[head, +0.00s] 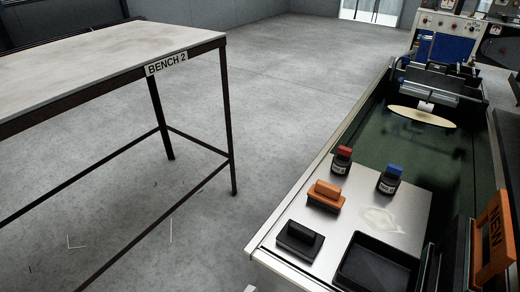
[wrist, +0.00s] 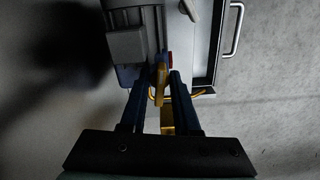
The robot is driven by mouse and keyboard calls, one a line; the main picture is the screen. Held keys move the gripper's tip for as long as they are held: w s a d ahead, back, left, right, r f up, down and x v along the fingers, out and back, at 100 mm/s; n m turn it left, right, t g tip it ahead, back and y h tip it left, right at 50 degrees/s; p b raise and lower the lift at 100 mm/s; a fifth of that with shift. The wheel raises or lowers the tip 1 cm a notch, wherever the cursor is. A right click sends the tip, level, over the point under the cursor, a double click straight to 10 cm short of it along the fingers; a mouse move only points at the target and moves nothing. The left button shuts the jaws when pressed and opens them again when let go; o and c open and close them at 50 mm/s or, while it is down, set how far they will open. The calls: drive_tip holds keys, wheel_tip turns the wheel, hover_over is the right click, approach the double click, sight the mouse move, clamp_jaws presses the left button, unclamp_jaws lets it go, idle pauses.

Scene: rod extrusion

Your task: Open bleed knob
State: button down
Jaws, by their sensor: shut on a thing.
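In the wrist view, my gripper (wrist: 160,78) reaches up the picture with its two dark blue fingers on either side of a narrow yellow part (wrist: 159,88). The fingers are shut on this part, which looks like the bleed knob, though the dim picture leaves its exact shape unclear. A yellow block (wrist: 166,121) shows lower down between the fingers. A small red piece (wrist: 170,61) sits just beyond the fingertips. Neither my gripper nor the knob shows in the head view.
A grey ribbed motor-like housing (wrist: 127,44) stands just beyond the fingers. A metal handle (wrist: 235,30) is at its right. In the head view, a long trough bench (head: 322,140) carries bottles, blocks and a black tray (head: 347,283). Bench 2 (head: 120,57) stands left, with open floor between.

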drive_tip(key=shift+n, duration=0.9)
drive_tip(key=shift+n, duration=1)
drive_tip(key=shift+n+p, duration=0.35)
drive_tip(key=shift+n, duration=0.65)
